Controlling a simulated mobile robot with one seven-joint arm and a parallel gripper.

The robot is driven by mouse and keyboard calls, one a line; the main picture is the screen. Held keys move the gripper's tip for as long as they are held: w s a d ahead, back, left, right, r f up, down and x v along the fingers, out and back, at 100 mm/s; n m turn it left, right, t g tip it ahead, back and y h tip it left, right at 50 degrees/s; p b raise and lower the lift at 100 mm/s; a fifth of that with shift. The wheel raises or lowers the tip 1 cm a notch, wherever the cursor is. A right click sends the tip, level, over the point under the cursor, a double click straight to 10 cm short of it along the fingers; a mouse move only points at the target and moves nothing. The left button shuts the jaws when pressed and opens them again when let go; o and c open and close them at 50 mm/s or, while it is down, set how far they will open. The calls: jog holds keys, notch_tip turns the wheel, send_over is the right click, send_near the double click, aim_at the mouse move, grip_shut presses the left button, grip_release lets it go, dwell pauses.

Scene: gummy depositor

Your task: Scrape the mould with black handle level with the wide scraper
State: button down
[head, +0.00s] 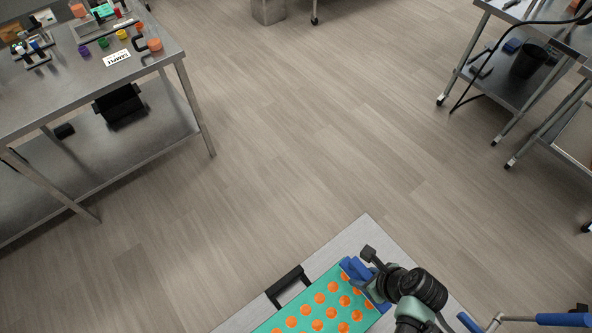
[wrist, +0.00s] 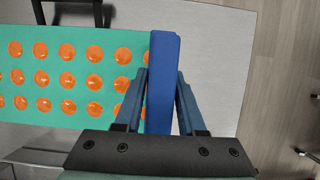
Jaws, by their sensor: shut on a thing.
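The mould (head: 316,310) is a green sheet with rows of round cavities filled with orange, lying on a grey table. Its black handle (head: 287,286) sticks out at its far edge. In the wrist view the mould (wrist: 83,42) fills the left side, with the handle (wrist: 72,14) at the top. My gripper (wrist: 158,85) is shut on the blue wide scraper (wrist: 162,60). The scraper (head: 358,271) stands across the right end of the mould. Orange cavities show right beside its left face. I cannot tell whether its lower edge touches the mould.
The mould's grey table (head: 366,234) has bare surface right of the scraper. A steel table (head: 165,50) with small coloured containers stands at the upper left. Another steel cart (head: 560,45) is at the upper right. Open floor lies between.

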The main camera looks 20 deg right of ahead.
aim_at(365, 271)
notch_tip(365, 271, up, 5)
jog(key=p, duration=0.4)
jog(key=shift+p, duration=0.4)
jog(key=shift+w+d+r+p, duration=0.1)
jog(key=shift+d+r+p, duration=0.15)
jog(key=shift+r+p, duration=0.8)
jog(key=shift+a+r+p, duration=0.15)
jog(key=shift+r+p, duration=0.3)
jog(key=shift+p, duration=0.1)
